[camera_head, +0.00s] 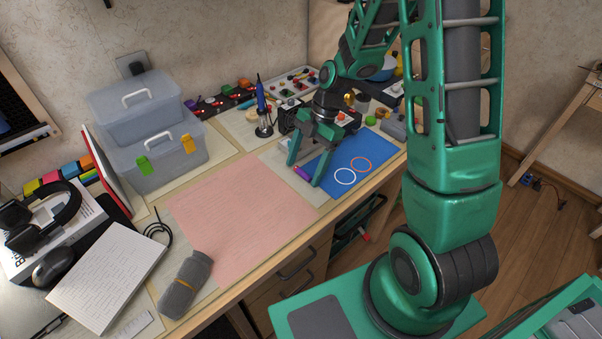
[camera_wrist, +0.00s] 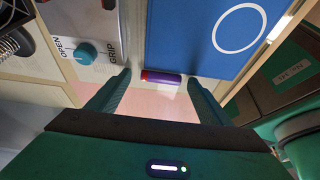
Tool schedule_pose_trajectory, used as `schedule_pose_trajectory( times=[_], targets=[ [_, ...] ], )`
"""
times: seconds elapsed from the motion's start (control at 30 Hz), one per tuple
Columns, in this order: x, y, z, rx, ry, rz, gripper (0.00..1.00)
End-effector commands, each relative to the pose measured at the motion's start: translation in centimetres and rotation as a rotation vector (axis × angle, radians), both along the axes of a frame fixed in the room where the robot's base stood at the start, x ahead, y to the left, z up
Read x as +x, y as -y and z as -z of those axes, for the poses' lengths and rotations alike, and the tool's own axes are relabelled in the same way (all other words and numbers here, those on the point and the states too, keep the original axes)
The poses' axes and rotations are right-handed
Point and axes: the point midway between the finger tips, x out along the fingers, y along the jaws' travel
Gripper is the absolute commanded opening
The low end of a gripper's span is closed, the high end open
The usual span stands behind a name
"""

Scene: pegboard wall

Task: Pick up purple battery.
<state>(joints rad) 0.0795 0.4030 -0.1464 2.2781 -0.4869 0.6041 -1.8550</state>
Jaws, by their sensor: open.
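The purple battery (camera_wrist: 162,78) lies on its side on the work table, between the blue mat and the pink mat. In the wrist view it has a red end at the left and sits ahead of the gap between my fingertips. In the head view the purple battery (camera_head: 302,173) shows small, between the two fingers. My gripper (camera_head: 304,171) is open and empty, pointing down over the table. Its two green fingers also show in the wrist view (camera_wrist: 161,80), one to each side of the battery and apart from it.
The blue mat (camera_head: 357,153) with white and orange rings lies right of the battery. The pink mat (camera_head: 235,215) is bare. A device with a teal knob (camera_wrist: 86,54) marked OPEN and GRIP stands close by. A soldering iron (camera_head: 262,105) stands behind. Stacked bins (camera_head: 150,150) stand at left.

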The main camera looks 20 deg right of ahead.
Motion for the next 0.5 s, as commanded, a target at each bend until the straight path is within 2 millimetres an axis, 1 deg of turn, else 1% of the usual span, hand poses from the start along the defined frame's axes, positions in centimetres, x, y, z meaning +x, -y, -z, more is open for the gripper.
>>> schedule_pose_trajectory(
  times=[0.13,0.17,0.2,0.27,0.3,0.33,0.37,0.4,0.5],
  targets=[
    [0.01,0.01,-0.03,0.000,0.000,0.000,0.73],
    [0.02,0.00,-0.03,0.000,0.000,0.000,0.66],
    [0.02,0.01,-0.04,0.000,0.001,0.000,0.56],
    [0.03,0.01,-0.05,0.000,0.001,0.000,0.42],
    [0.03,0.01,-0.05,0.000,0.001,0.000,0.32],
    [0.03,0.02,-0.06,0.000,0.001,0.000,0.28],
    [0.04,0.01,-0.06,0.000,0.001,0.000,0.28],
    [0.04,0.01,-0.06,0.000,0.001,0.000,0.25],
    [0.04,0.02,-0.06,0.000,0.001,0.000,0.25]
  ],
)
